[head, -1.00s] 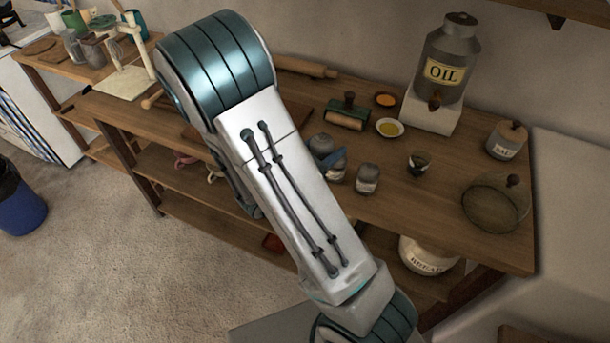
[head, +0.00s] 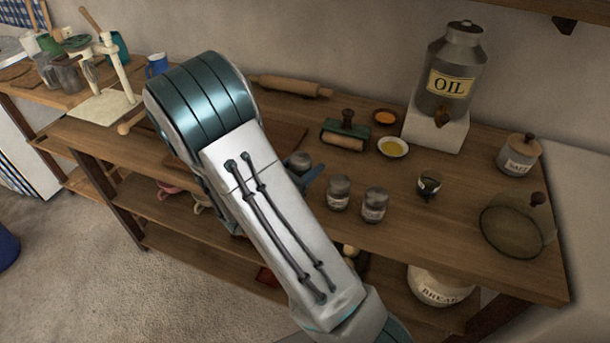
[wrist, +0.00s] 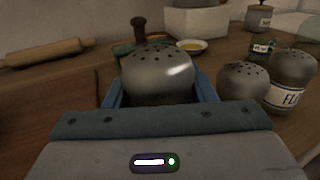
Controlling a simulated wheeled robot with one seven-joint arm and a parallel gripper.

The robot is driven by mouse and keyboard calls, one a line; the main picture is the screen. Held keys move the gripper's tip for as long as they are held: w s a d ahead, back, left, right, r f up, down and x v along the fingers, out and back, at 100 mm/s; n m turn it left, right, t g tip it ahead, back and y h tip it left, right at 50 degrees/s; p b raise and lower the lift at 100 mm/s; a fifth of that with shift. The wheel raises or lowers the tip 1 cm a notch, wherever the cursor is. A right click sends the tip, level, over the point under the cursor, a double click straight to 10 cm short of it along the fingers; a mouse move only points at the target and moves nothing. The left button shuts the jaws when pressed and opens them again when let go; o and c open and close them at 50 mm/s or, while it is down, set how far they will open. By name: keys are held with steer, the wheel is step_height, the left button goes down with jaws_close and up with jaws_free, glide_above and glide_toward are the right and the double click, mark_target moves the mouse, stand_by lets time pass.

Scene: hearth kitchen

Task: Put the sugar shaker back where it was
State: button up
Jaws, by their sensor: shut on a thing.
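A metal shaker with a domed, pierced top (wrist: 158,72), which I take for the sugar shaker, sits between the blue fingers of my gripper (wrist: 160,92). My gripper is shut on it. Its label is hidden. In the head view the shaker's top (head: 299,160) shows just past my arm, with one blue finger beside it. I cannot tell whether its base touches the table. Two like shakers stand to its right: a middle one (head: 338,192) and a right one (head: 374,204). The right one's label begins "FL" in the wrist view (wrist: 291,80).
The wooden table (head: 445,225) also bears a green-framed roller (head: 345,136), a yellow-filled bowl (head: 393,147), a small dark cup (head: 428,186), a salt jar (head: 518,155), a glass dome (head: 515,228), an oil can (head: 452,75) and a rolling pin (head: 290,86).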

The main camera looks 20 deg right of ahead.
steer(key=f+b, duration=0.2)
steer(key=f, duration=0.1)
steer(key=shift+d+f, duration=0.25)
steer(key=shift+d, duration=0.1)
steer(key=shift+a, duration=0.1)
steer(key=shift+f+b, duration=0.1)
steer(key=shift+b, duration=0.2)
steer(key=o, duration=1)
